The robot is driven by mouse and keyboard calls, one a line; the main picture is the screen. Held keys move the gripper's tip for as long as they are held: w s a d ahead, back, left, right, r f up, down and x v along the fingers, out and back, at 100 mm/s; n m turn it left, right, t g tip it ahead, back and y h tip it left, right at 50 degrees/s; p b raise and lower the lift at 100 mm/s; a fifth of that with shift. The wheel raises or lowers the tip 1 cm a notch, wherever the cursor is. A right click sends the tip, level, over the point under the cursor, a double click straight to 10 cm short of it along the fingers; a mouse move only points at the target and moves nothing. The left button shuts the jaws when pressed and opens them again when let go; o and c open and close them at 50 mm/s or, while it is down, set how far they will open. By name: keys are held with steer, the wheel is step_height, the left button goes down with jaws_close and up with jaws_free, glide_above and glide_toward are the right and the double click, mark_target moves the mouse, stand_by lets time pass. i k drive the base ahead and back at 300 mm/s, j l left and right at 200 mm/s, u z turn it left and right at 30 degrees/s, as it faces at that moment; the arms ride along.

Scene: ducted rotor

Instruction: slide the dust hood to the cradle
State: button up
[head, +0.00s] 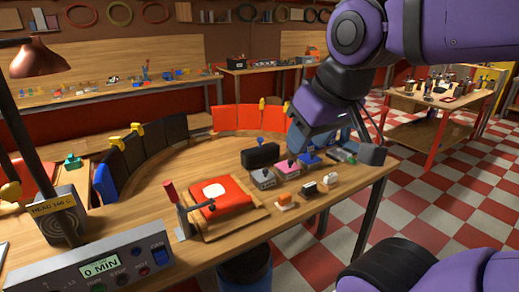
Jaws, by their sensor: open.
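My gripper (334,139) hangs over the right part of the curved wooden bench, open, below the purple wrist. A dark block shows on its right side; its fingers are partly hidden by the hand. I cannot surely pick out the dust hood or the cradle. A black rounded box (260,156) lies on the bench, left of the gripper and apart from it. A red pad with a white patch (222,203) sits on a wooden board (247,221), beside a red-handled clamp (172,197).
Small orange (286,200), black (308,190) and white (329,181) pieces lie near the bench's front edge. Dark and red upright panels (237,118) line its back. A control panel (100,275) and lamp (38,60) stand at left. Checkered floor (450,195) is open at right.

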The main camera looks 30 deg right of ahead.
mark_target(254, 157)
steer(key=i+l, duration=0.75)
steer(key=l, duration=0.25)
